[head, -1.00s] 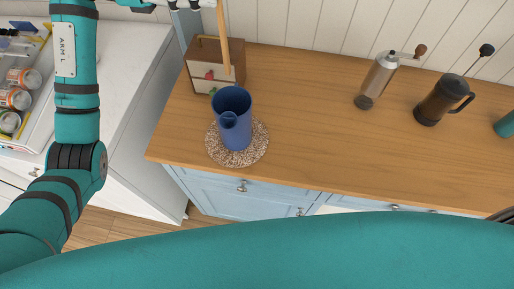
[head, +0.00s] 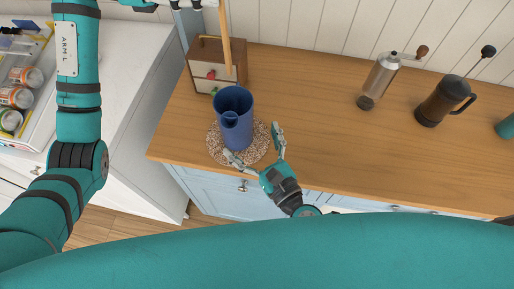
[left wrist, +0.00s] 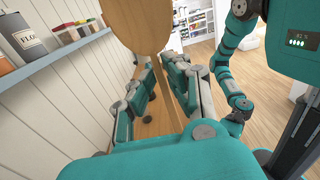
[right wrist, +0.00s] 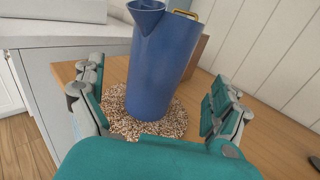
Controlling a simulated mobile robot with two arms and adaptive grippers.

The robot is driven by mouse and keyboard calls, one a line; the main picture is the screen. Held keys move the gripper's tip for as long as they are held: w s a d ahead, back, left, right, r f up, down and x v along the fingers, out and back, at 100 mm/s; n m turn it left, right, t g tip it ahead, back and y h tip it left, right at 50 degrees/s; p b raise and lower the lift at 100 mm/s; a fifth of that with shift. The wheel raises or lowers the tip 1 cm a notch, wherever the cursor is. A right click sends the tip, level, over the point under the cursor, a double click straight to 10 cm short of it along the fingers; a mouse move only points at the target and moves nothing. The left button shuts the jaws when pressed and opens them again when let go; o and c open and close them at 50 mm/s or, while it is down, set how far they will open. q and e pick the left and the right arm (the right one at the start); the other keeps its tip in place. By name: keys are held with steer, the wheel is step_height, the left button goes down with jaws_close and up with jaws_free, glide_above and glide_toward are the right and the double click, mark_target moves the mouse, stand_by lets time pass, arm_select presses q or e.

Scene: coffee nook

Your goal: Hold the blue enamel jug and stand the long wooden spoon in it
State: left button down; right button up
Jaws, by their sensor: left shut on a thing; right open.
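The blue enamel jug (head: 236,122) stands upright on a round speckled mat (head: 214,150) near the counter's left end. My right gripper (head: 256,145) is open at the jug's near side, fingers spread and apart from it. In the right wrist view the jug (right wrist: 158,65) stands between the two open fingers (right wrist: 155,100), a little beyond them.
A small wooden drawer box (head: 207,60) stands close behind the jug. A coffee grinder (head: 379,80) and a French press (head: 442,100) stand farther right. The counter between is clear. A white surface with a tray of cans (head: 20,95) lies left.

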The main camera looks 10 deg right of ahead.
mark_target(225, 51)
steer(key=x, duration=0.9)
steer(key=shift+w+a, duration=0.15)
steer(key=shift+w, duration=0.1)
steer(key=c, duration=1.1)
steer(key=shift+c, duration=0.3)
arm_select(q)
steer(key=shift+f, duration=0.1)
steer(key=shift+a+f, duration=0.15)
steer(key=shift+f, duration=3.25)
steer(key=shift+f, duration=0.25)
steer(key=shift+f, duration=2.25)
